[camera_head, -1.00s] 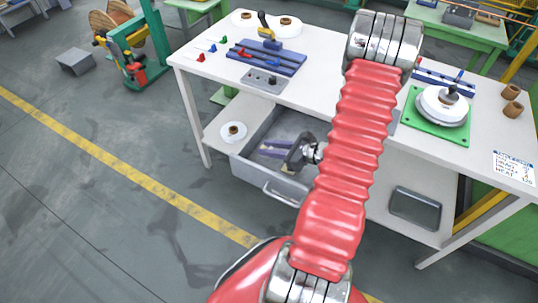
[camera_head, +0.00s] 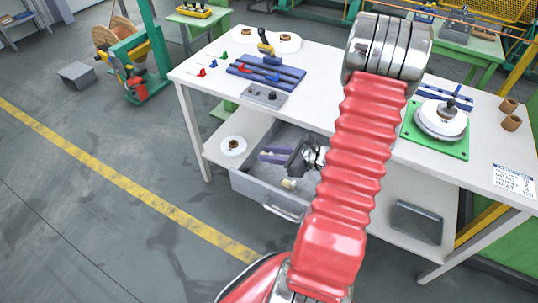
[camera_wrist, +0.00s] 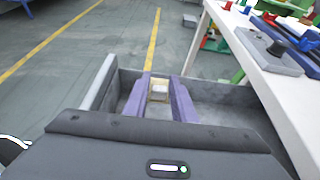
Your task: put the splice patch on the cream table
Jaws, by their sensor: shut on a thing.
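My gripper (camera_head: 266,155) is low inside the open grey drawer (camera_head: 243,181) under the table. Its two purple fingers (camera_wrist: 158,92) are shut on a small pale yellowish piece (camera_wrist: 158,88), which looks like the splice patch. The piece sits between the fingers near their tips, partly hidden by them. In the head view I cannot make it out clearly. The cream table (camera_head: 325,68) is the long pale workbench above the drawer; its edge also shows at the right in the wrist view (camera_wrist: 255,65).
A small cream item (camera_head: 288,184) shows below my gripper at the drawer. The tabletop overhangs the drawer. On it stand a blue fixture (camera_head: 265,72), a grey block (camera_head: 264,96) and a green plate (camera_head: 410,130) with white discs. The tabletop's middle looks clear.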

